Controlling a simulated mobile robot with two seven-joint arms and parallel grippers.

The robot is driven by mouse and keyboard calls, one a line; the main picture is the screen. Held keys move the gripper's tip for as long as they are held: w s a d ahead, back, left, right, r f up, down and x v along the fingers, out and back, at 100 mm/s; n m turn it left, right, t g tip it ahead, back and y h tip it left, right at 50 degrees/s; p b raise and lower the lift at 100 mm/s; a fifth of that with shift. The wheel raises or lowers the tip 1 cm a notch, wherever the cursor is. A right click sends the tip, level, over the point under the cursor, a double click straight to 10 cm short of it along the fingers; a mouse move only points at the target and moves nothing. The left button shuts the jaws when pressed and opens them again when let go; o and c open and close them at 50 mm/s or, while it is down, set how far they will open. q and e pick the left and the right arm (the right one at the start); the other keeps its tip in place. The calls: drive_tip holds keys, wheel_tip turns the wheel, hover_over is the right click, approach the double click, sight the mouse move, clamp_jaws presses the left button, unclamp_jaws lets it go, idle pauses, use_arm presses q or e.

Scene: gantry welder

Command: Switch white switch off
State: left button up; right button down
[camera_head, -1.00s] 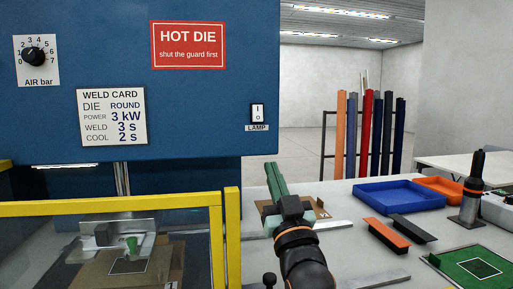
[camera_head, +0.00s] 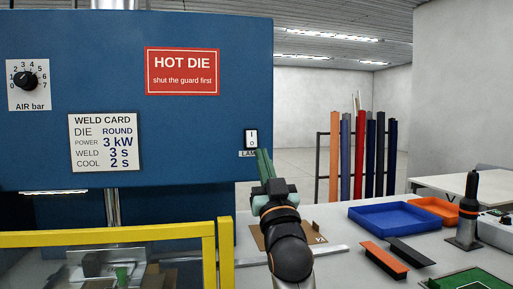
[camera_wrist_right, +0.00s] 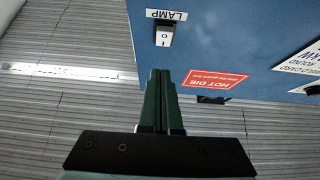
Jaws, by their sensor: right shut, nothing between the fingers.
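The white switch (camera_head: 251,138) is a small rocker marked I and O in a dark frame on the right edge of the blue machine panel, above its LAMP label. It also shows upside down in the right wrist view (camera_wrist_right: 162,36). My right gripper (camera_head: 264,152) has green fingers pressed together, with nothing between them. In the head view its tips overlap the LAMP label just below the switch. In the right wrist view the fingertips (camera_wrist_right: 159,72) appear apart from the switch. I cannot tell the exact gap to the panel. My left gripper is not in view.
The blue panel (camera_head: 190,130) also holds a red HOT DIE sign (camera_head: 182,72), a weld card (camera_head: 105,142) and an AIR bar knob (camera_head: 26,81). A yellow guard rail (camera_head: 110,237) stands at lower left. A blue tray (camera_head: 396,217) and an orange tray (camera_head: 433,209) lie on the table.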

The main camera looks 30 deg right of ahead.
sight(253, 143)
drive_tip(key=shift+h, duration=0.3)
drive_tip(key=w, duration=0.2)
drive_tip(key=w+d, duration=0.1)
drive_tip(key=w, duration=0.1)
drive_tip(key=w+r, duration=0.1)
drive_tip(key=w, duration=0.1)
drive_tip(key=shift+d+p, duration=0.3)
drive_tip(key=shift+p, duration=0.05)
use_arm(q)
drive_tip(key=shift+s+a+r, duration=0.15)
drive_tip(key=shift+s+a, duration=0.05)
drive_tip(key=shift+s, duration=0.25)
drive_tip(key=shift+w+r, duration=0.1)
use_arm(e)
drive_tip(key=shift+w, duration=0.15)
drive_tip(key=shift+w+d+f, duration=0.1)
drive_tip(key=shift+w, duration=0.15)
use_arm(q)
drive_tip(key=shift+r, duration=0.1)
use_arm(e)
drive_tip(key=shift+f, duration=0.1)
